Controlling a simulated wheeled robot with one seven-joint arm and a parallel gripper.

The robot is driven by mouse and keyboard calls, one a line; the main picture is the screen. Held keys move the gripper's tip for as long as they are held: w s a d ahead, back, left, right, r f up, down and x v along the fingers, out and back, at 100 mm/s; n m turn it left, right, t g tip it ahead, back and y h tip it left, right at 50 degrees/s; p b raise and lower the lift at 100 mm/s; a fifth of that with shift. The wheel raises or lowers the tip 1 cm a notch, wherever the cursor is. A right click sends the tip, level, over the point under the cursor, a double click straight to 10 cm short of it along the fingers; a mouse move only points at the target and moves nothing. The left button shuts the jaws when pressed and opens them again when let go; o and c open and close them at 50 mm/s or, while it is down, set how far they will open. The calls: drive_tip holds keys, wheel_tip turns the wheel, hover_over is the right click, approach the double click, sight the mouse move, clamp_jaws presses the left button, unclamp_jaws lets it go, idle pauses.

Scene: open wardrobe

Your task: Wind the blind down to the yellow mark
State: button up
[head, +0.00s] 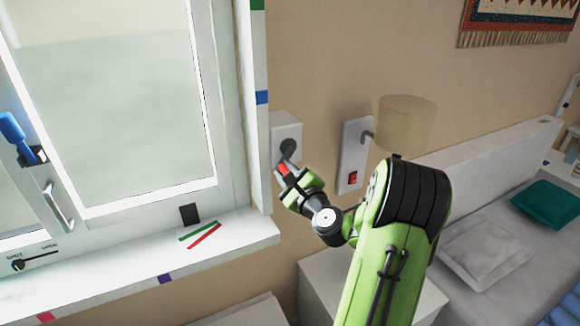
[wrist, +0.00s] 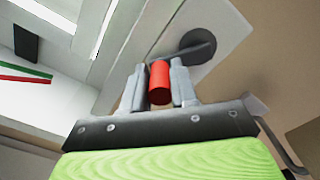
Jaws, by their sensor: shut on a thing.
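The winder is a white box (head: 287,130) on the wall just right of the window frame, with a dark crank arm (head: 288,149) and a red handle (head: 282,169). In the wrist view the red handle (wrist: 160,82) stands between the two grey fingers, and the dark crank hub (wrist: 198,46) is behind it. My gripper (head: 285,176) is shut on the red handle, with the crank pointing down. The window pane (head: 110,110) has a greyer upper band; I cannot tell whether that is the blind. No yellow mark shows in either view.
Blue (head: 262,97) and green (head: 257,4) marks are on the window's right side. The sill (head: 130,262) carries red and green strips. A wall lamp (head: 405,122) and its red switch (head: 352,178) are close right of my gripper. A bed (head: 500,230) stands at the right.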

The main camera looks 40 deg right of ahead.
sight(281, 163)
drive_tip(key=shift+o, duration=0.2)
drive_tip(key=shift+w+a+r+p, duration=0.15)
drive_tip(key=shift+a+r+p, duration=0.25)
drive_tip(key=shift+r+p, duration=0.3)
drive_tip(key=shift+a, duration=0.15)
drive_tip(key=shift+c, duration=0.2)
drive_tip(key=shift+o, duration=0.4)
drive_tip(key=shift+a+r+p, duration=0.2)
drive_tip(key=shift+r+p, duration=0.7)
drive_tip(key=shift+r, duration=0.1)
drive_tip(key=shift+f, duration=0.15)
drive_tip(key=shift+c, duration=0.4)
